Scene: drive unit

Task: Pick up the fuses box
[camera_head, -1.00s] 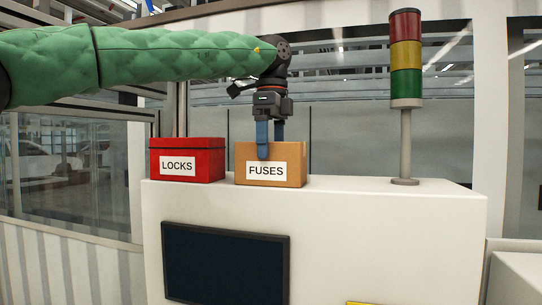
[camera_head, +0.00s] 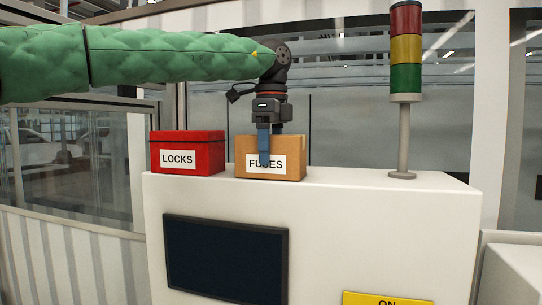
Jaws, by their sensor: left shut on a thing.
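The fuses box (camera_head: 290,162) is an orange-brown box with a white FUSES label on its front. It stands upright on top of the white cabinet (camera_head: 330,205). My left gripper (camera_head: 265,150) points down over the box from above. One blue finger lies against the front face and covers part of the label. The gripper is shut on the box. The box appears to rest on the cabinet top; a gap beneath it does not show. My right gripper is out of view.
A red LOCKS box (camera_head: 205,153) stands just left of the fuses box with a small gap. A red, yellow and green signal tower (camera_head: 404,90) stands to the right. The cabinet top between is clear. A dark screen (camera_head: 226,260) and a yellow ON sign (camera_head: 388,299) are on the front.

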